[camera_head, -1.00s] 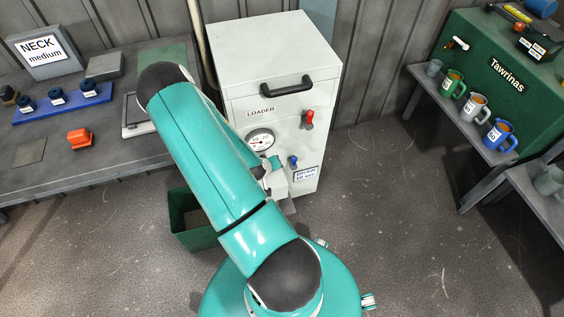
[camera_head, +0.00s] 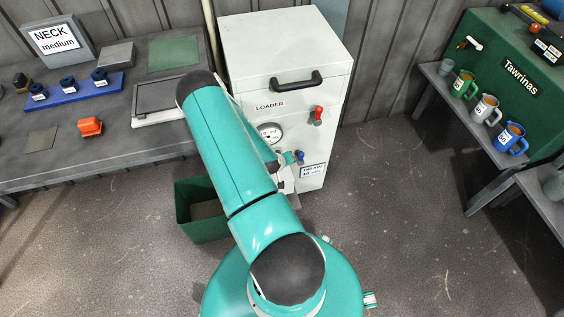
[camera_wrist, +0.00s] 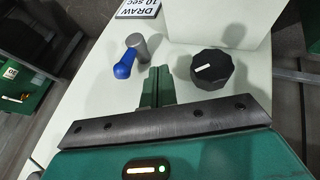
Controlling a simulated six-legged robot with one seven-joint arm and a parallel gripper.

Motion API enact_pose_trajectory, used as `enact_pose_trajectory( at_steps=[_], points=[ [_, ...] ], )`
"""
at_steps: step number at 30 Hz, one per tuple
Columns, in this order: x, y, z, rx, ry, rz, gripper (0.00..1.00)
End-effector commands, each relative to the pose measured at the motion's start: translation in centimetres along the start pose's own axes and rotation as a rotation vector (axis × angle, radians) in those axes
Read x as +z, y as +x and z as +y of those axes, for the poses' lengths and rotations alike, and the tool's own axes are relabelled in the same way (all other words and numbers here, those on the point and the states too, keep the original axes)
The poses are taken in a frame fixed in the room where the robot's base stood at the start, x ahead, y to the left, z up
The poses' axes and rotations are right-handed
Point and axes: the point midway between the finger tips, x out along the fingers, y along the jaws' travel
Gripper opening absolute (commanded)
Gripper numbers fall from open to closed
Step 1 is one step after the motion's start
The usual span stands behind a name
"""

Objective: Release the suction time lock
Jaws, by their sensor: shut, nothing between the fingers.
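The white loader cabinet (camera_head: 285,60) stands ahead with its front panel facing me. In the head view the panel carries a gauge (camera_head: 270,132), a red-handled lever (camera_head: 317,115), a blue-handled lever (camera_head: 301,156) and a "DRAW 10 sec" label (camera_head: 313,171). In the wrist view the blue lever (camera_wrist: 124,66) has a grey base (camera_wrist: 138,44). A black faceted knob (camera_wrist: 211,69) with a white mark lies on its right. My gripper (camera_wrist: 157,76) is shut and empty, between the lever and the knob, with no clear contact with either. My arm hides part of the panel.
A green bin (camera_head: 203,212) stands on the floor left of the cabinet. A grey workbench (camera_head: 60,155) with blue-tray parts and an orange piece (camera_head: 90,127) is at left. A shelf with mugs (camera_head: 487,110) is at right. The floor between is clear.

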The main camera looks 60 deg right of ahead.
Motion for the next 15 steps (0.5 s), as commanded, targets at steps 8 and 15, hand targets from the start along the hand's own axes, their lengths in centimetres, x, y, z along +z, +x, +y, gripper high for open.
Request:
enact_pose_trajectory(
  at_steps=[8, 15],
  points=[
    [0.0, 3.2, 2.6, 0.001, 0.004, 0.000, 0.00],
    [0.0, 3.7, 3.6, 0.000, 0.000, 0.000, 0.00]
  ],
)
